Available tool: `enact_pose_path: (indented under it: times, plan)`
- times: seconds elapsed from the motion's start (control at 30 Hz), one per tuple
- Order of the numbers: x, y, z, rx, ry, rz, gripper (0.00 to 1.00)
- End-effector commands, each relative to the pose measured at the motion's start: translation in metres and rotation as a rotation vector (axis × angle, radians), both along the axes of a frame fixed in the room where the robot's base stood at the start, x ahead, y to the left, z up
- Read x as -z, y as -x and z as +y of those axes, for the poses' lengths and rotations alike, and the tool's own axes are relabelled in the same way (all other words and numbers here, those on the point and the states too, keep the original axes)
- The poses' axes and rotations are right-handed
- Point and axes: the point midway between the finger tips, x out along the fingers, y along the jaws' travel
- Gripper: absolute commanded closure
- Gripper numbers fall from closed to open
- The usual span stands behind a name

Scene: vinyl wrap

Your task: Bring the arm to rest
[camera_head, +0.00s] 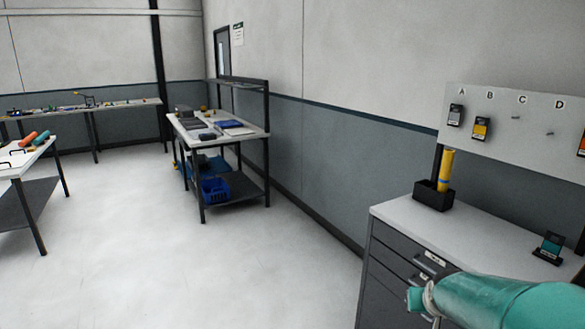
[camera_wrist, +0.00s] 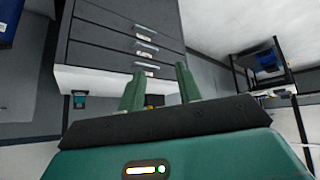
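My gripper (camera_wrist: 158,78) shows in the wrist view with its two green fingers spread apart. I see nothing held between them. The fingers stand in front of the grey drawer cabinet (camera_wrist: 125,45), which appears upside down there; I cannot tell the distance. In the head view my teal arm reaches in from the lower right, in front of the cabinet's worktop (camera_head: 400,217). The gripper's fingers cannot be made out in that view.
A yellow roll (camera_head: 446,170) stands in a black holder (camera_head: 433,196) on the worktop. A small teal-faced stand (camera_head: 549,247) is at right. A pegboard (camera_head: 500,135) hangs behind. A shelved table (camera_head: 215,137) with a blue crate (camera_head: 215,190) stands farther back.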

Motion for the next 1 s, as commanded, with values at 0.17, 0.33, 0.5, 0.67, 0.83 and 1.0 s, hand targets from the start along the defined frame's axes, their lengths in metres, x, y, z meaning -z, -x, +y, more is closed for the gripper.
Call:
enact_pose_path:
  times: [0.17,0.33,0.5,0.67,0.83,1.0]
  plan:
    - [-0.038,0.049,0.059,-0.071,-0.021,0.042,0.65]
    - [-0.06,0.104,0.104,-0.134,-0.047,0.089,0.65]
    - [-0.07,0.161,0.137,-0.197,-0.072,0.137,0.65]
    - [-0.072,0.194,0.152,-0.234,-0.087,0.17,0.65]
    - [-0.071,0.203,0.154,-0.241,-0.091,0.182,0.65]
    - [-0.071,0.202,0.154,-0.241,-0.091,0.181,0.65]
